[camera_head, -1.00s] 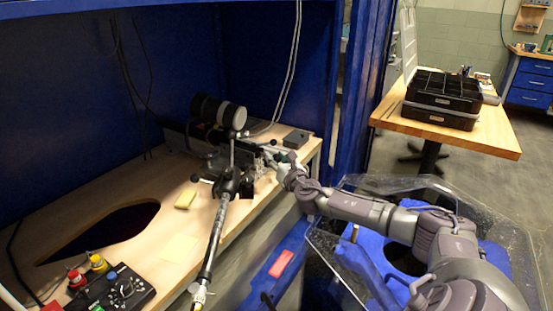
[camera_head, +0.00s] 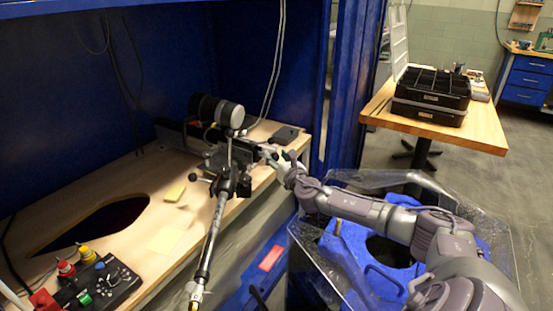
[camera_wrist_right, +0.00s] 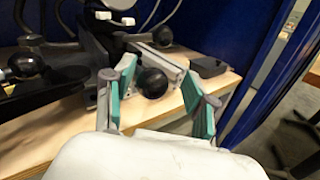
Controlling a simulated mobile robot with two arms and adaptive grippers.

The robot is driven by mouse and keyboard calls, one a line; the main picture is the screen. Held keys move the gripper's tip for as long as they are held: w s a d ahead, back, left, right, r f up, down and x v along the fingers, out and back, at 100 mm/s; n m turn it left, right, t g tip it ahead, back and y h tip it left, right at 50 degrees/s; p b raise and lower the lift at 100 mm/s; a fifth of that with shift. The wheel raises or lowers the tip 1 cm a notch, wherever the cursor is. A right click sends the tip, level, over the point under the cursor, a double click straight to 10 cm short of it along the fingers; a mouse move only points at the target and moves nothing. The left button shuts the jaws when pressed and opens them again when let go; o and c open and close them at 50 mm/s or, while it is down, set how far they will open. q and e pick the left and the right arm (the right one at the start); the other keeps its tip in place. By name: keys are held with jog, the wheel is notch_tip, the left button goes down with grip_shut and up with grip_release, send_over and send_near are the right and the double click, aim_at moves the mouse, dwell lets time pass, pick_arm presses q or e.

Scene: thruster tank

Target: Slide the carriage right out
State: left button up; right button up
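The carriage (camera_head: 225,157) is a dark metal assembly on a rail on the wooden bench, beside a thruster with black and white cylinders (camera_head: 216,111). A long rod slopes from it toward the front. My right gripper (camera_head: 275,157) is at the near right end of the rail. In the right wrist view my right gripper (camera_wrist_right: 157,84) is open, its teal-padded fingers to either side of a round black knob (camera_wrist_right: 152,82) at the end of a silver rail (camera_wrist_right: 160,57). I cannot tell whether either finger touches the knob. My left gripper is out of view.
A control box (camera_head: 97,284) with red and yellow knobs is at the front left of the bench, near a dark hole (camera_head: 100,222). A small dark block (camera_head: 286,134) lies behind the rail end. A clear-walled tank (camera_head: 465,205) stands below my right arm.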

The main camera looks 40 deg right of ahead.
jog(key=shift+s, duration=0.1)
jog(key=shift+a+r, duration=0.1)
jog(key=shift+r, duration=0.25)
notch_tip(320, 180, up, 9)
jog(key=shift+r, duration=0.2)
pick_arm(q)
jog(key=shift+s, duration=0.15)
